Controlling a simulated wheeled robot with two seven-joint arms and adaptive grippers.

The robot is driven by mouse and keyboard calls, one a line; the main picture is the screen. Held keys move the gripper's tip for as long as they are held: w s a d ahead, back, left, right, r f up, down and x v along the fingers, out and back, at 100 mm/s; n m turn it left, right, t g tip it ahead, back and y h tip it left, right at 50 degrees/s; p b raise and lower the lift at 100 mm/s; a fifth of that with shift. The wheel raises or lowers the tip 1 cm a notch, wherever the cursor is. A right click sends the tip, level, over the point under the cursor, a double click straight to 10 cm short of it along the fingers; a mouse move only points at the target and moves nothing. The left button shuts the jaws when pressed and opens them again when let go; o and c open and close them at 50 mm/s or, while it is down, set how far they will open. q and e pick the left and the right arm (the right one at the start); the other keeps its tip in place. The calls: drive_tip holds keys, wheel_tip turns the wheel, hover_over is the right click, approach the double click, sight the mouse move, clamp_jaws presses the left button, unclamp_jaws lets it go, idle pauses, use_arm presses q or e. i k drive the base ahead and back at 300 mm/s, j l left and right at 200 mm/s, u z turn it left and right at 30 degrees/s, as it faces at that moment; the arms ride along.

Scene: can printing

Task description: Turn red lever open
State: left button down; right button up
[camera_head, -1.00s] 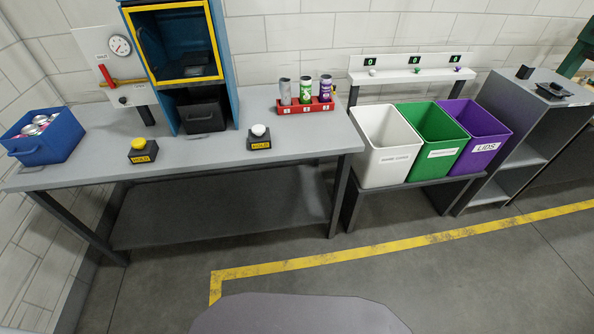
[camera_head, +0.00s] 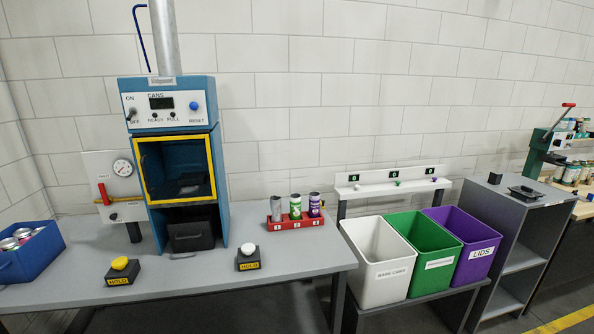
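The red lever (camera_head: 104,193) is on a pale panel (camera_head: 111,168) at the left of the blue can machine (camera_head: 170,88). It stands nearly upright, tilted slightly, below and left of a round dial gauge (camera_head: 122,167). A small black knob or fitting shows under it on the panel. The machine has a yellow-framed window and a control panel above. Neither of my grippers shows in this view.
On the grey table (camera_head: 205,271) stand a blue crate of cans (camera_head: 30,262), a yellow-topped hold button (camera_head: 122,270), a white-topped hold button (camera_head: 248,257) and a red rack (camera_head: 296,223) with three cans. White (camera_head: 382,290), green (camera_head: 424,279) and purple (camera_head: 482,257) bins stand right.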

sight(101, 187)
drive_tip(key=i+j+u, duration=0.15)
drive_tip(key=u, duration=0.3)
drive_tip(key=i+j+u, duration=0.1)
drive_tip(key=i+u, duration=0.15)
drive_tip(key=u, duration=0.25)
drive_tip(key=i+u, duration=0.25)
drive_tip(key=u, duration=0.2)
